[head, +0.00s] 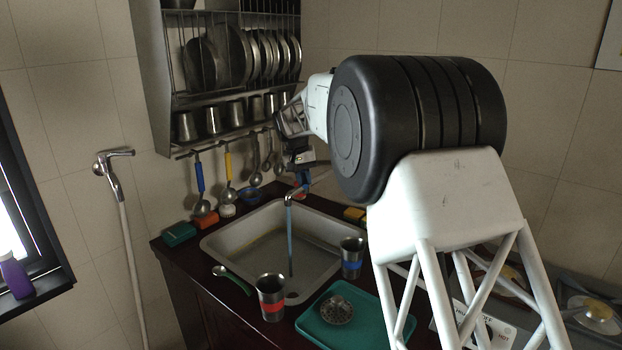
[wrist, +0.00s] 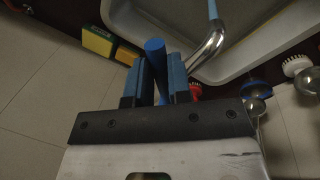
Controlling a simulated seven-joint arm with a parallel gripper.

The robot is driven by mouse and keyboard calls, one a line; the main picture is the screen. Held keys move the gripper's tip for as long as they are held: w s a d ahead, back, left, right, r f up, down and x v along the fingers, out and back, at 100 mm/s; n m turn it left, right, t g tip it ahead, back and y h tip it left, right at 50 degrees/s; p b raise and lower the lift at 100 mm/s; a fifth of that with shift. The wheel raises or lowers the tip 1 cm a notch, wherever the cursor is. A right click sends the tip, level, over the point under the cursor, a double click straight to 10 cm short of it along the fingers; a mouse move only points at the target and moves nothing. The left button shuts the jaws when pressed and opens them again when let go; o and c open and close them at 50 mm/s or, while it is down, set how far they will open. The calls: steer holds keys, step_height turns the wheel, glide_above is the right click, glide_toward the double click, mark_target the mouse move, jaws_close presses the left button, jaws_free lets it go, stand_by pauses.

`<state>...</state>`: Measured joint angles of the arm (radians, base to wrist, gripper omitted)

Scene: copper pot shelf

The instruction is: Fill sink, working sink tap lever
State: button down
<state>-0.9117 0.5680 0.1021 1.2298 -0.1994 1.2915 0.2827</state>
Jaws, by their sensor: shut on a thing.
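The sink tap (head: 297,191) stands at the back edge of the metal sink (head: 228,240). A blue stream of water (head: 290,240) runs from its spout down into the basin. In the wrist view the chrome spout (wrist: 208,48) curves to the right of my fingers. My gripper (wrist: 160,82) is shut on the blue tap lever (wrist: 155,46), whose round end shows between the fingers. In the head view my gripper (head: 301,172) is above the tap, and the lever is mostly hidden by it. The water level in the basin is hard to tell.
Two metal cups, one red-banded (head: 271,298) and one blue-banded (head: 352,258), stand by the sink's front and right. A green tray (head: 325,335) holds a strainer. Sponges (head: 180,234) and ladles (head: 201,205) are behind. A dish rack (head: 215,100) hangs above, close to my gripper.

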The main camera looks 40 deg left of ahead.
steer(key=shift+s+a+m+g, duration=0.15)
steer(key=shift+s+a+m, duration=0.1)
steer(key=shift+a+m, duration=0.6)
steer(key=shift+s+a+m+g, duration=0.25)
steer(key=shift+a+m, duration=0.15)
steer(key=shift+m, duration=0.75)
steer(key=shift+s+a+m+g, duration=0.1)
steer(key=shift+s+a+m, duration=0.15)
steer(key=shift+a+m, duration=0.6)
steer(key=shift+d, duration=0.2)
steer(key=c, duration=1.1)
jaws_free()
steer(key=shift+o, duration=0.2)
steer(key=shift+r, duration=0.1)
step_height(320, 180, up, 8)
steer(key=a, duration=0.1)
steer(key=shift+s+a+f, duration=0.15)
steer(key=shift+a+f, duration=0.1)
